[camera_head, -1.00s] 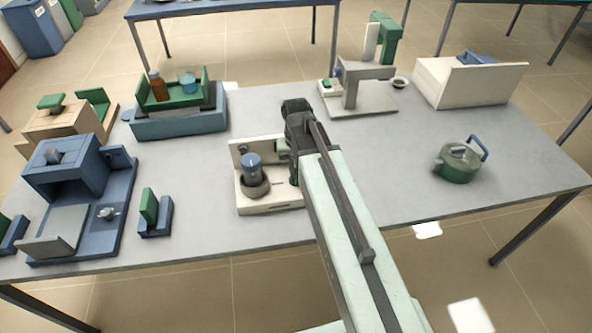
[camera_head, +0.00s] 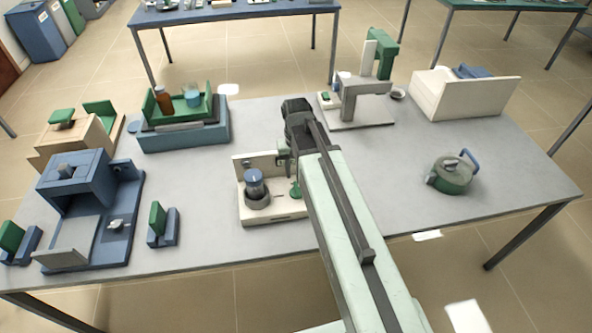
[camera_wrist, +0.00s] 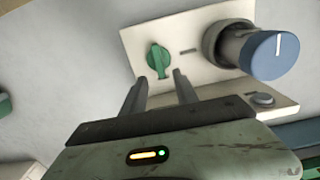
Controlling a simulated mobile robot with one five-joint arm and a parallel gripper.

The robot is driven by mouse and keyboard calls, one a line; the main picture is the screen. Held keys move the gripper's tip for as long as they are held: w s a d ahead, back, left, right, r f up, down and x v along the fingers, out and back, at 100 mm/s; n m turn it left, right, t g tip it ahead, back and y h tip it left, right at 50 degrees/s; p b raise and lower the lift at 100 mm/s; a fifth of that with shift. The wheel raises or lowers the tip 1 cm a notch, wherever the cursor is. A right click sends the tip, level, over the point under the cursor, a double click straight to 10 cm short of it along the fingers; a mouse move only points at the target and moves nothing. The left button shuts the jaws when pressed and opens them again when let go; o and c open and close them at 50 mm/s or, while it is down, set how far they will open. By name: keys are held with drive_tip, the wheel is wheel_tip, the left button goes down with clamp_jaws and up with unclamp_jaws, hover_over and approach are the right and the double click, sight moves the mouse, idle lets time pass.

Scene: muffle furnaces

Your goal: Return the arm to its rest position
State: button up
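My arm (camera_head: 345,235) reaches out over the grey table, with its dark wrist (camera_head: 298,115) just beyond the cream device (camera_head: 275,210). In the wrist view my gripper (camera_wrist: 159,84) is open, its two dark fingers apart with nothing between them. Beyond the fingertips is the device's upright panel with a green knob (camera_wrist: 159,60) and a blue-capped dial (camera_wrist: 268,54) to its right. The green knob stands clear of the fingers in the picture; the exact gap cannot be told.
A blue furnace (camera_head: 85,195) and a blue block with a green tray (camera_head: 182,125) stand at left. Bare table (camera_head: 390,165) lies between.

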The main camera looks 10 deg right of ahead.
drive_tip(key=shift+r, duration=0.35)
drive_tip(key=s+n, duration=0.1)
drive_tip(key=s, duration=0.6)
drive_tip(key=shift+a, duration=0.4)
